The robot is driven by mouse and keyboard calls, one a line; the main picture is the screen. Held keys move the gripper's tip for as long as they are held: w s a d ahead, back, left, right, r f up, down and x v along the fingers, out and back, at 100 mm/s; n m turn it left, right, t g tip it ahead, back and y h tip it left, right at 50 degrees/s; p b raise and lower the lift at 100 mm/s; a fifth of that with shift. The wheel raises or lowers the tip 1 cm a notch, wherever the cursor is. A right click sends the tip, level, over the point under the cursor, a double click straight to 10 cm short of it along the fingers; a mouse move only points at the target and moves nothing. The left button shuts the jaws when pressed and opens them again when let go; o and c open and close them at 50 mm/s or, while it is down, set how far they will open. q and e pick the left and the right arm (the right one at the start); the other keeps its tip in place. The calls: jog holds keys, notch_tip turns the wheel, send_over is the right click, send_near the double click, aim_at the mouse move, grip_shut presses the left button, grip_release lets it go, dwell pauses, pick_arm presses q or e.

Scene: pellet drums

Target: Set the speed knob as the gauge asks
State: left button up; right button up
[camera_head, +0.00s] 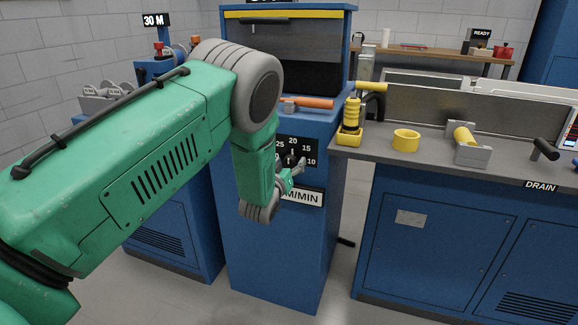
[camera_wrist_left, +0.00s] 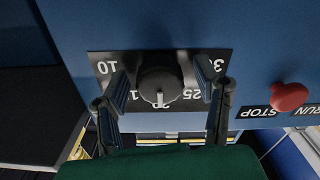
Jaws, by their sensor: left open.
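The speed knob (camera_wrist_left: 158,85) is a dark round knob on a black dial plate (camera_wrist_left: 103,60) numbered 10 to 30. Its white pointer line is at the 20 mark in the left wrist view. In the head view the dial plate (camera_head: 310,150) is on the blue cabinet's front, above an M/MIN label (camera_head: 304,197). My left gripper (camera_head: 296,168) is at the dial and hides part of it. In the wrist view its open fingers (camera_wrist_left: 160,75) stand on either side of the knob; contact cannot be told. A black sign (camera_head: 156,20) reads "30 M". My right gripper is not in view.
A red knob (camera_wrist_left: 289,97) sits by RUN and STOP labels beside the dial. An orange-handled bar (camera_head: 307,103) lies above the dial. On the right, a grey worktop (camera_head: 390,158) carries a yellow ring (camera_head: 406,140) and a yellow-and-black tool (camera_head: 351,114).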

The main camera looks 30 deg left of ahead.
pick_arm(q)
jog(key=shift+d+r, duration=0.1)
jog(key=shift+d, duration=0.1)
jog(key=shift+c, duration=0.8)
jog(key=shift+d, duration=0.1)
jog(key=c, duration=0.7)
jog(key=shift+c, duration=1.4)
jog(key=shift+s+a, duration=0.1)
jog(key=shift+a, duration=0.3)
jog(key=shift+d+m, duration=0.25)
jog(key=shift+m, duration=0.75)
jog(key=shift+m+p, duration=0.4)
jog(key=shift+m, duration=0.8)
jog(key=shift+f+m, duration=0.2)
jog(key=shift+m, duration=2)
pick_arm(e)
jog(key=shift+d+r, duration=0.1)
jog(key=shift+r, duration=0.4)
